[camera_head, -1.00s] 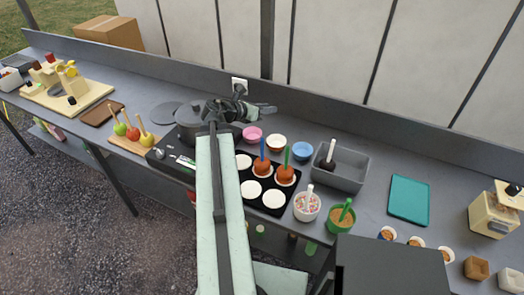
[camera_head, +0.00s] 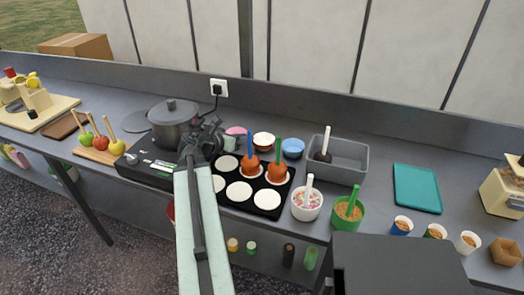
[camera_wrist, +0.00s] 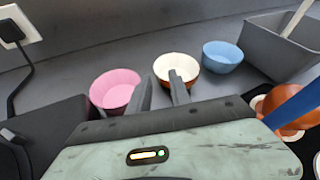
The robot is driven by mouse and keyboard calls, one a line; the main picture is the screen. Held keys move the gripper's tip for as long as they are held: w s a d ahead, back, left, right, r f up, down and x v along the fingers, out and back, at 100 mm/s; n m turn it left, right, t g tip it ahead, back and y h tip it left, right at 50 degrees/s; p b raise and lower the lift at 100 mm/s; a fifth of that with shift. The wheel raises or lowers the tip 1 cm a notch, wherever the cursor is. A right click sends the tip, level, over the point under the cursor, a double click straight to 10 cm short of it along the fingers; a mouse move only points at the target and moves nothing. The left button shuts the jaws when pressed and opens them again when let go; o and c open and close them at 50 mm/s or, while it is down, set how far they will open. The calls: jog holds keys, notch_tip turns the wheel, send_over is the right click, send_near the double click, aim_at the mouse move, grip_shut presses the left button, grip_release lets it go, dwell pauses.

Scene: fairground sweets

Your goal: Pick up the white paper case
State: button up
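My gripper (camera_head: 222,130) is over the counter between the pot and the black tray. In the wrist view its two dark fingers (camera_wrist: 163,92) are apart with nothing between them. Beyond them stand a pink bowl (camera_wrist: 115,91), a brown bowl with a white inside (camera_wrist: 176,66) and a blue bowl (camera_wrist: 222,57). The black tray (camera_head: 254,205) holds flat white rounds (camera_head: 267,199), some bare, and two toffee apples (camera_head: 277,174) with coloured sticks. I cannot tell for sure which thing is the white paper case. A brown angular case (camera_head: 505,251) stands at the far right.
A pot (camera_head: 173,120) on a hob stands left of my gripper. A grey bin (camera_head: 347,160), a sprinkle tub (camera_head: 306,205), a green tub (camera_head: 347,215) and a teal board (camera_head: 417,188) are to the right. Small filled cups (camera_head: 467,242) line the front right. The wall bounds the back.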

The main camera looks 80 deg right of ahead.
aim_at(261, 135)
jog(key=b+x, duration=0.3)
jog(key=x, duration=0.4)
jog(key=shift+s+d+f, duration=0.15)
jog(key=shift+d+f, duration=0.1)
jog(key=shift+d, duration=0.1)
jog(key=shift+r, duration=0.1)
jog(key=shift+a, duration=0.1)
grip_shut()
